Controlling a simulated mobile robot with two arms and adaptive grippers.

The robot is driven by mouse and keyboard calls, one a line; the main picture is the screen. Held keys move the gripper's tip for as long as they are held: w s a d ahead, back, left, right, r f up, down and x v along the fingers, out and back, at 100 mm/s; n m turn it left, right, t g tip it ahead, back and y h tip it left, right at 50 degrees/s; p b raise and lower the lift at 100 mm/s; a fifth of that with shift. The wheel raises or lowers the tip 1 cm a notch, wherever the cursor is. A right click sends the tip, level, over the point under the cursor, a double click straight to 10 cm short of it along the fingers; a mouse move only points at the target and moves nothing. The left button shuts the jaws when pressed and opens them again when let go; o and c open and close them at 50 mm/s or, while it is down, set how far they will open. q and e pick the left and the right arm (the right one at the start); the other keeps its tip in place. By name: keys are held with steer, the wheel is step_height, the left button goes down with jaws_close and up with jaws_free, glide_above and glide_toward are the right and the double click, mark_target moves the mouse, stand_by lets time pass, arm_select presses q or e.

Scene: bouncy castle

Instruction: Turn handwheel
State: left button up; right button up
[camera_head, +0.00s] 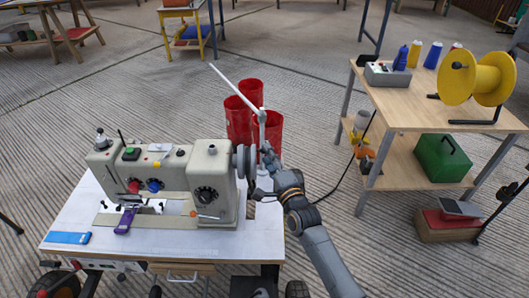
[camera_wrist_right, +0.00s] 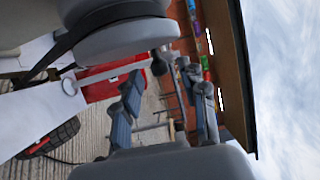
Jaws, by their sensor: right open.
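A cream sewing machine (camera_head: 165,185) stands on a white table (camera_head: 75,228). Its grey handwheel (camera_head: 241,160) is on the machine's right end. My right gripper (camera_head: 263,172) is just to the right of the handwheel, its arm coming in from the lower right. In the right wrist view the handwheel (camera_wrist_right: 125,40) is large at upper left, and a dark round knob (camera_wrist_right: 158,62) shows near the open fingers (camera_wrist_right: 168,85). The fingers look empty; whether one touches the wheel or knob I cannot tell. My left gripper is not in view.
A white thread stand (camera_head: 262,118) rises close behind my right gripper, with red bins (camera_head: 238,115) on the floor beyond. A wooden table (camera_head: 405,112) with a yellow spool (camera_head: 455,85) stands at right. A purple object (camera_head: 125,221) and a blue one (camera_head: 68,238) lie at the machine's front.

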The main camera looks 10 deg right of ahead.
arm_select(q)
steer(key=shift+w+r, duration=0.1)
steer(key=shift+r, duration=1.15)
arm_select(e)
steer(key=shift+x, duration=1.75)
jaws_close()
